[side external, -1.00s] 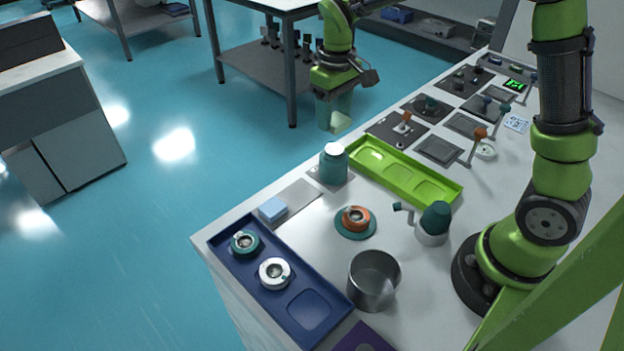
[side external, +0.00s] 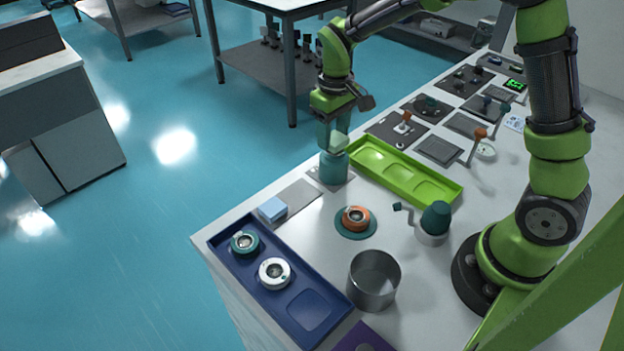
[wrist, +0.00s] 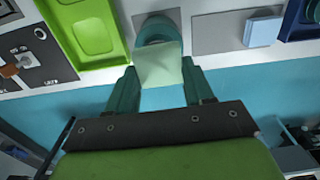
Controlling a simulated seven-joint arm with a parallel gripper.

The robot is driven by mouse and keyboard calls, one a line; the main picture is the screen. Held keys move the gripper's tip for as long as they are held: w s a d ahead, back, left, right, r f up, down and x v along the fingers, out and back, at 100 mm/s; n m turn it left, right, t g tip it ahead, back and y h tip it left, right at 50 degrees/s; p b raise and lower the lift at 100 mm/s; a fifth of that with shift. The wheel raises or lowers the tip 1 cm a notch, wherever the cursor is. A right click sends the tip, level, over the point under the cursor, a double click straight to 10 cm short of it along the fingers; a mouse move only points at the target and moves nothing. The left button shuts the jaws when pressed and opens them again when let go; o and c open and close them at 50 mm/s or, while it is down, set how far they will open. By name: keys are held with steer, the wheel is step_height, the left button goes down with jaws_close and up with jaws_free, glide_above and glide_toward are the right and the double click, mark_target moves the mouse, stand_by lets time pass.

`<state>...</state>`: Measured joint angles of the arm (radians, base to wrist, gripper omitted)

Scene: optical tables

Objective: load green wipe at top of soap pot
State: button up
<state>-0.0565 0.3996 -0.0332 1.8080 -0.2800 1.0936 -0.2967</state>
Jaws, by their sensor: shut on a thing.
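The green wipe (side external: 337,143) is a pale green block held between the fingers of my gripper (side external: 336,138). It also shows in the wrist view (wrist: 160,66), pinched between the teal fingertips. The soap pot (side external: 333,169) is a teal cylinder on a grey plate near the table's left edge. The wipe is right at the top of the pot in the side view; I cannot tell whether they touch. In the wrist view the pot (wrist: 157,28) shows just beyond the wipe, which partly covers it.
A lime green tray (side external: 448,197) lies right of the pot. A blue sponge (side external: 272,209) sits on a grey plate in front. A blue tray (side external: 323,332) with round parts, an orange-ringed part (side external: 356,218) and a metal cup (side external: 374,281) stand nearer.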

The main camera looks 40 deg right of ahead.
mark_target(333, 136)
steer(key=shift+f, duration=0.95)
stand_by(1.0)
steer(key=shift+r, duration=0.1)
stand_by(0.4)
steer(key=shift+r, duration=3.45)
